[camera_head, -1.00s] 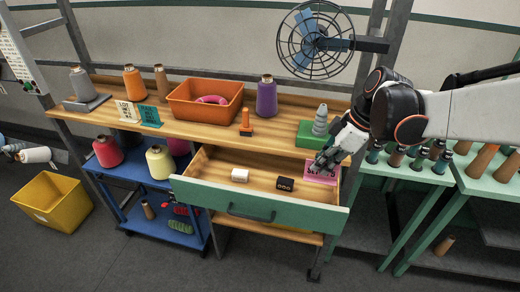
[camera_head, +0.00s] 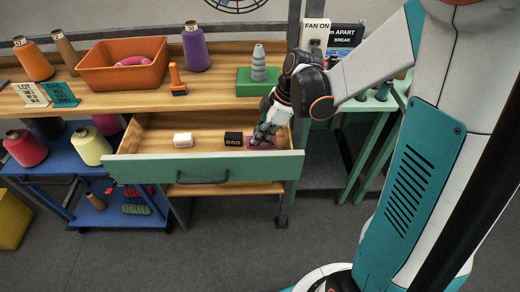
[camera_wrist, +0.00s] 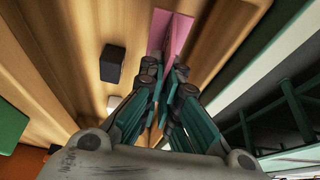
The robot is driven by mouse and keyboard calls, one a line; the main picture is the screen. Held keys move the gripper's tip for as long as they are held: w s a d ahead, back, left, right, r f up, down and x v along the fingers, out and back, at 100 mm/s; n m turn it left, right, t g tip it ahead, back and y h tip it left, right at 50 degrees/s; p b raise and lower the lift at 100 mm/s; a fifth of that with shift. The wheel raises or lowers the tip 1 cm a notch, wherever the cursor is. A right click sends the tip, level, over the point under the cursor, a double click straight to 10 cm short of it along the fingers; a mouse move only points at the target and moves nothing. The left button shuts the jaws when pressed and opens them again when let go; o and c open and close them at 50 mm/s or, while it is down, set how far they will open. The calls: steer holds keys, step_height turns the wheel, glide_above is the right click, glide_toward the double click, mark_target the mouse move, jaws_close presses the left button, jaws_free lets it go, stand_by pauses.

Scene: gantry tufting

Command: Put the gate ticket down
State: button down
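A pink folded card, which I take to be the gate ticket (camera_head: 262,142), is in the right part of the open drawer (camera_head: 205,168). My gripper (camera_head: 262,138) reaches down into the drawer and covers much of it. In the wrist view the ticket (camera_wrist: 170,35) runs up between the two fingers of my gripper (camera_wrist: 166,75). The fingers are close together with pink showing between them, and look shut on it. I cannot tell whether the ticket touches the drawer floor.
A green box (camera_head: 258,82) with a grey stacked cone (camera_head: 258,60) stands on the bench just above. The drawer's left part is clear.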

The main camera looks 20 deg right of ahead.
mark_target(261, 149)
steer(key=shift+f+b, duration=0.8)
steer(key=shift+f, duration=1.75)
steer(key=shift+f, duration=0.1)
steer(key=c, duration=1.8)
jaws_free()
steer(key=p+v, duration=0.4)
steer(key=v, duration=0.8)
